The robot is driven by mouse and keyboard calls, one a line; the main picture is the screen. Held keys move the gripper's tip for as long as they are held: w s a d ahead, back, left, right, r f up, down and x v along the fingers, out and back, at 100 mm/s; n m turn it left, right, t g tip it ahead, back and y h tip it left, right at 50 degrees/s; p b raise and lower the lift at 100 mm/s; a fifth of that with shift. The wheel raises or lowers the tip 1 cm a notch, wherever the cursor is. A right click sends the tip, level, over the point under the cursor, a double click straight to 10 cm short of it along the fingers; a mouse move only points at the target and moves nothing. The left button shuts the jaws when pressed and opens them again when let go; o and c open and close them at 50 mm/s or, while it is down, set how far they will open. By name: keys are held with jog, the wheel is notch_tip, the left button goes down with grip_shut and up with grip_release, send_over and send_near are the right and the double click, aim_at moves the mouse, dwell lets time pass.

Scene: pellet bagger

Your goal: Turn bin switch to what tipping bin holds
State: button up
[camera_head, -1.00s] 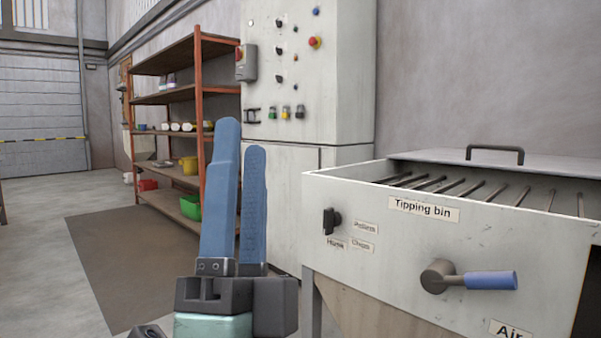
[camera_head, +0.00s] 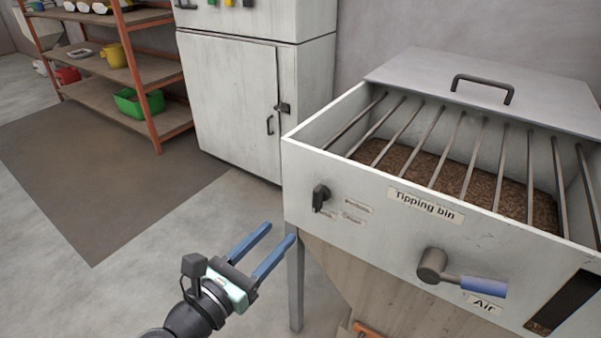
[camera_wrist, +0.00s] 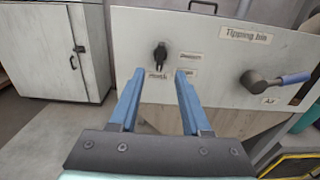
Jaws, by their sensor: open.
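The tipping bin (camera_head: 300,148) is a pale metal box with a barred top and its lid back. Under the bars lies a brown, grainy fill (camera_head: 480,184); its exact kind is hard to tell. The bin switch (camera_head: 320,197) is a small black knob on the left of the front panel, with small labels (camera_head: 355,213) to its right and below that are too small to read surely. The switch also shows in the wrist view (camera_wrist: 159,56), its handle roughly upright. My gripper (camera_head: 279,233) is open and empty, in front of and below the switch, apart from it.
A lever with a blue handle (camera_head: 485,288) sticks out of the front panel to the right, above an "Air" label (camera_head: 484,304). A bin leg (camera_head: 295,285) stands near my gripper. A white cabinet (camera_head: 230,105) and shelves (camera_head: 150,75) stand behind; the floor at left is free.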

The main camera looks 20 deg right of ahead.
aim_at(314, 196)
jog(key=b+x, duration=0.2)
jog(key=x, duration=1)
jog(key=shift+w+d+b, duration=0.15)
jog(key=shift+d+b, duration=0.2)
jog(key=shift+b, duration=0.05)
grip_shut()
